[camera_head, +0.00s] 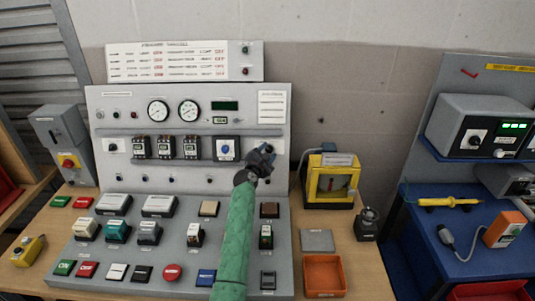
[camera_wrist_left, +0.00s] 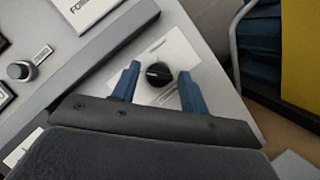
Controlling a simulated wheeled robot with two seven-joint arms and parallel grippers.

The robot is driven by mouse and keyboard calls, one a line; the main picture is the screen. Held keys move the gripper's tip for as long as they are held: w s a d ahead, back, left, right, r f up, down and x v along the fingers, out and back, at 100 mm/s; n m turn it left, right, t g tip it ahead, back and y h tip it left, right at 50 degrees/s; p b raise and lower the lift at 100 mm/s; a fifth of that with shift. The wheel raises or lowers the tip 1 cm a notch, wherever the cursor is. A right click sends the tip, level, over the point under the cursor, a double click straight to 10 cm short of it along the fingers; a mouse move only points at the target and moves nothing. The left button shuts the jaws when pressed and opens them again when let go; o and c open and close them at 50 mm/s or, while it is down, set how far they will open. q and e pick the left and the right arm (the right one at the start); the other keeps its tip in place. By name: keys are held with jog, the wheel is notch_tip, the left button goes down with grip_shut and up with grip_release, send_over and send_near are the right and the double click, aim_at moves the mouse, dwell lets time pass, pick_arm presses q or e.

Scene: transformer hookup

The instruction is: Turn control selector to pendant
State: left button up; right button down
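A round black selector knob (camera_wrist_left: 158,73) with a pale pointer line sits on a white label plate (camera_wrist_left: 185,50) in the left wrist view. The plate's print is too blurred to read. My left gripper (camera_wrist_left: 159,78) is open, its two blue fingers apart on either side of the knob, with a visible gap on both sides. In the head view my left gripper (camera_head: 264,153) is in front of the right part of the upright grey panel (camera_head: 245,133) and hides the knob there. My right gripper is not in view.
The sloping desk (camera_head: 120,237) carries several buttons and switches below the panel. Another black knob (camera_wrist_left: 22,70) is at the left of the wrist view. A yellow-framed box (camera_head: 331,182) stands right of the panel, near an orange tray (camera_head: 324,275).

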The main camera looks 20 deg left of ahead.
pick_arm(q)
jog(key=c, duration=0.7)
